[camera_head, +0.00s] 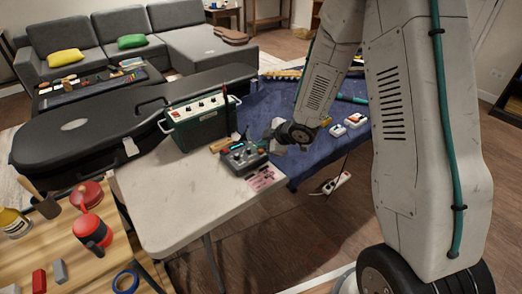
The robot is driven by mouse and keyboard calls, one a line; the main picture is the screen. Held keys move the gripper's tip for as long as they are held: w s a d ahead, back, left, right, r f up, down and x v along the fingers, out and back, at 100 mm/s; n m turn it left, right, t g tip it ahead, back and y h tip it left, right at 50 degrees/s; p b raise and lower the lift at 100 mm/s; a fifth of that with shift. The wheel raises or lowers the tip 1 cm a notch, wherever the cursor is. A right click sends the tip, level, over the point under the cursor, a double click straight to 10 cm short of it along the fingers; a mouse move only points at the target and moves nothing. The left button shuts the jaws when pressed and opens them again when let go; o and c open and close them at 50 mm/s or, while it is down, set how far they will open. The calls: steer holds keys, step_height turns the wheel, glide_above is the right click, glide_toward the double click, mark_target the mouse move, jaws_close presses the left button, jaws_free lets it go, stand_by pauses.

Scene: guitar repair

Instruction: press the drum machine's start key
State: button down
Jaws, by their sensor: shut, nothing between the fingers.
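The drum machine (237,163) is a small dark box with knobs and coloured keys on top. It sits near the right end of the white table (165,205), close to the blue cloth. My gripper (266,139) is shut and empty. It is just above or beside the drum machine's far right corner. The picture is too small to tell whether the fingertips touch it. I cannot make out which key is the start key, and the gripper may cover some keys.
A green amplifier box (203,118) with a raised handle stands behind the drum machine. A pink patterned sheet (262,180) lies in front of it. Small white boxes (345,125) rest on the blue cloth (258,105). A black guitar case (85,125) lies at the left.

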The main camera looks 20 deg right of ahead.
steer(key=shift+f, duration=0.35)
steer(key=shift+f, duration=0.25)
stand_by(0.3)
steer(key=shift+r, duration=0.7)
steer(key=shift+r, duration=3)
